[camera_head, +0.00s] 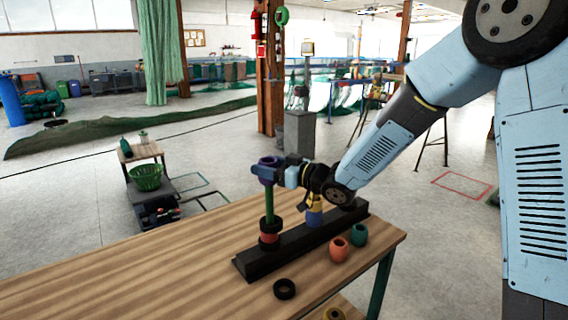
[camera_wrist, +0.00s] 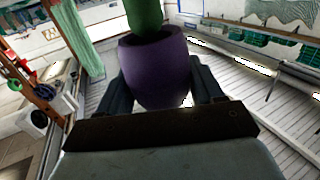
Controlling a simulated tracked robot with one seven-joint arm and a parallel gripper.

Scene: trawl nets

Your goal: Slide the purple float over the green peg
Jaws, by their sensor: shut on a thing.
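The purple float (camera_head: 267,163) is held at the upper end of the green peg (camera_head: 269,205), well above the peg's base. In the wrist view the purple float (camera_wrist: 155,75) sits between the two jaws, and the green peg (camera_wrist: 144,14) runs into its open end, so the float appears to be around the peg's tip. My gripper (camera_head: 262,171) reaches in from the right and is shut on the float. A red float (camera_head: 268,239) is around the peg's lower part, with dark rings by it. The peg's tip is hidden inside the float.
The long black base (camera_head: 255,262) lies across the wooden table (camera_head: 170,268). A blue float (camera_head: 314,217) stands on it under my wrist. An orange float (camera_head: 339,249), a teal float (camera_head: 359,235) and a black ring (camera_head: 284,289) lie in front. The table's left side is clear.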

